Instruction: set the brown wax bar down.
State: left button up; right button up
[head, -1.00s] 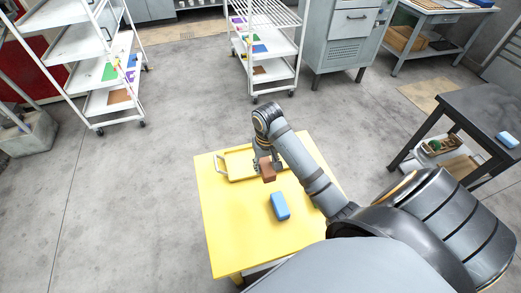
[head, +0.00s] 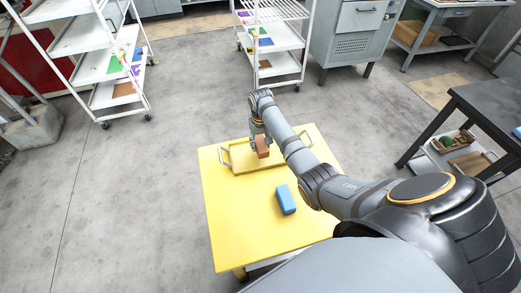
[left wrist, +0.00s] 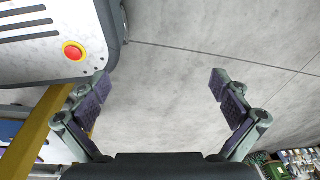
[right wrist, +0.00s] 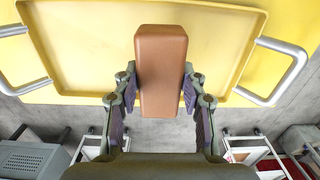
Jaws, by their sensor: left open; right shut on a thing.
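The brown wax bar (head: 262,146) is in my right gripper (head: 258,138), over the yellow tray (head: 240,161) with metal handles on the yellow table. In the right wrist view the bar (right wrist: 162,75) sits between the two fingers of the right gripper (right wrist: 160,95), pads against its sides. The tray (right wrist: 90,95) lies behind it there; whether the bar touches the tray I cannot tell. My left gripper (left wrist: 158,92) is open and empty over the grey floor, beside the table edge, and is not in the head view.
A blue bar (head: 286,200) lies on the yellow table (head: 235,225) in front of the tray. The table's left part is bare. White shelf carts (head: 113,90) stand behind on the floor. A dark table (head: 490,105) is at the right.

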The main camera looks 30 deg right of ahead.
aim_at(260, 149)
jog(key=shift+w+f, duration=0.2)
jog(key=shift+f, duration=0.05)
pick_arm(q)
jog(key=shift+s+f, duration=0.3)
jog(key=shift+s, duration=0.2)
pick_arm(e)
jog(key=shift+w+f, duration=0.1)
jog(key=shift+f, duration=1.5)
pick_arm(q)
jog(key=shift+d, duration=0.1)
pick_arm(e)
jog(key=shift+f, duration=0.15)
jog(key=o, duration=1.3)
jog(key=shift+c, duration=0.2)
notch_tip(260, 149, up, 12)
jog(key=shift+r, duration=0.15)
pick_arm(q)
jog(key=shift+w+r, duration=0.1)
jog(key=shift+r, duration=0.25)
